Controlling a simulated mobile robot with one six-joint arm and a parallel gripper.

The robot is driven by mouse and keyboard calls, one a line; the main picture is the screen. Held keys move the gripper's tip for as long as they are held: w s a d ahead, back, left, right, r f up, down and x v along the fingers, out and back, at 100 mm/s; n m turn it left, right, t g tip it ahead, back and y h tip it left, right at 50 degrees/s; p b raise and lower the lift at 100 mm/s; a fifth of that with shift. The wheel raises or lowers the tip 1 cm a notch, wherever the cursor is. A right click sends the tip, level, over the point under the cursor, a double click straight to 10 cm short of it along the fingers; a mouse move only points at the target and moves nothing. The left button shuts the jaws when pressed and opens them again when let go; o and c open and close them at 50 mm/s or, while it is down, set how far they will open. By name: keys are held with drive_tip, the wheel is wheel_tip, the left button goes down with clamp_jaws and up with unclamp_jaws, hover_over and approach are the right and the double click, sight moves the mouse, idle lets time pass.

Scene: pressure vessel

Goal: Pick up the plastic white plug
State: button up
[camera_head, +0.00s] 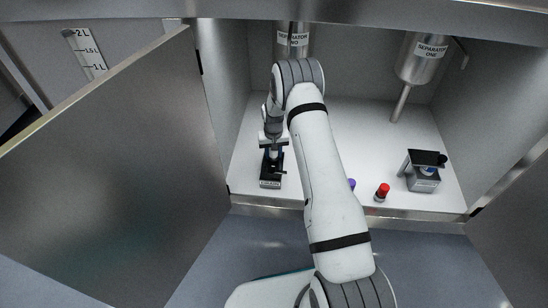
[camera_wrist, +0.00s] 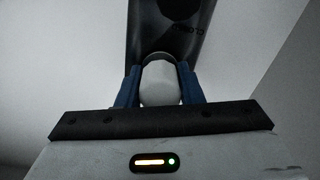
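The white plug (camera_wrist: 160,82) shows in the wrist view as a rounded white piece between the two blue fingers of my gripper (camera_wrist: 160,88). The fingers appear to touch it on both sides. Just beyond it is a dark black stand (camera_wrist: 170,30) with small lettering. In the head view my gripper (camera_head: 272,138) points down over this black stand, which has a labelled base (camera_head: 270,183) at the left of the cabinet floor. The plug is too small and covered to make out clearly there. I cannot tell whether it is seated in the stand.
Separator two (camera_head: 292,38) and separator one (camera_head: 423,58) hang from above. A red-capped item (camera_head: 382,191), a partly hidden purple item (camera_head: 352,183) and a black-topped device (camera_head: 424,172) stand to the right. An open door (camera_head: 115,170) is at left. The cabinet floor's back middle is clear.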

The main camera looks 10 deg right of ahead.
drive_tip(key=c, duration=0.6)
clamp_jaws()
drive_tip(key=shift+r, duration=0.2)
